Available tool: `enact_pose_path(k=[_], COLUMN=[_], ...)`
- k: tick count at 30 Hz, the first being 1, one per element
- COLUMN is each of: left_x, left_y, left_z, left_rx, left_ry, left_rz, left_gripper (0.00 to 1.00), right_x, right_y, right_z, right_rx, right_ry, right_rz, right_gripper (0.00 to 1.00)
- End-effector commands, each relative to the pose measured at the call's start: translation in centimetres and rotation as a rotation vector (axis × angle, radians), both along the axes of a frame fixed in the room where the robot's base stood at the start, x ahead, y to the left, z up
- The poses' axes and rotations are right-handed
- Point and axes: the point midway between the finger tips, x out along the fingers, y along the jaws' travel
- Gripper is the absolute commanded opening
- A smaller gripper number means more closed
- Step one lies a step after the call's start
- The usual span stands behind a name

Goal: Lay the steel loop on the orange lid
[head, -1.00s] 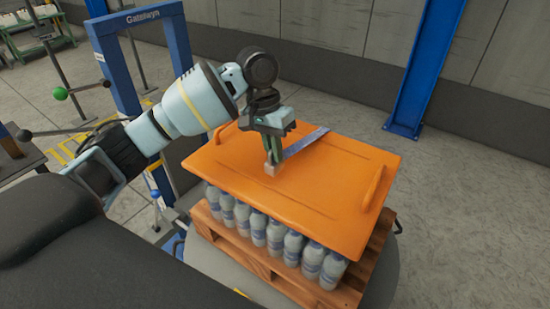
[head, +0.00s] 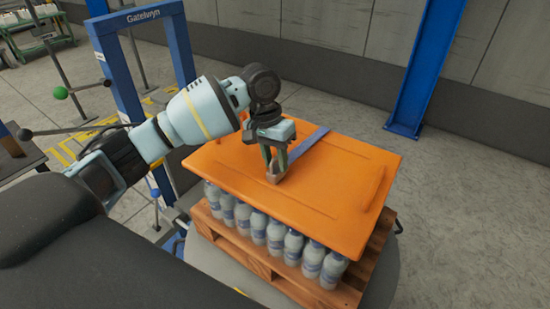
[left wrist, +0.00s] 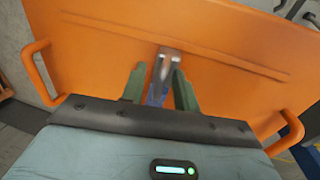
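The orange lid (head: 325,195) lies flat over a load of bottles; it fills most of the left wrist view (left wrist: 90,55). The steel loop (head: 274,178) is a small grey metal piece at the end of a blue strap (head: 307,142) and appears to lie on the lid's top. In the left wrist view the loop (left wrist: 168,56) shows between my two green fingertips. My left gripper (head: 274,168) is open just above the lid, its fingers spread around the loop and strap, with a gap beside the left finger. My right gripper is not in view.
Several white bottles (head: 258,228) stand under the lid on a wooden pallet (head: 262,262). The lid has an orange handle (head: 374,187) at its right end. A blue frame (head: 145,45) stands behind my left arm. A blue post (head: 424,70) stands at the back.

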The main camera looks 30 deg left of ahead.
Motion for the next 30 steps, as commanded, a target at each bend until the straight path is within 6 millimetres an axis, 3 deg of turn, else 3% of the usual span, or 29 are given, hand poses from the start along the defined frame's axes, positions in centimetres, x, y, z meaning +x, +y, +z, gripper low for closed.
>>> enact_pose_path(k=[11,24,30], left_x=[0.0,0.3,0.3], left_y=[0.1,1.6,2.1], left_z=[0.8,8.8,11.2], left_rx=[0.0,0.0,-0.001], left_ry=[0.001,-0.001,0.001], left_rz=[0.001,0.0,0.001], left_gripper=[0.3,0.3,0.3], right_x=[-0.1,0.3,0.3], right_y=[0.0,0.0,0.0], right_z=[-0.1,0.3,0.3], right_rx=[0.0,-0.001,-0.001], right_ry=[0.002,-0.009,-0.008], right_rz=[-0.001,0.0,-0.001], right_gripper=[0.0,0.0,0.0])
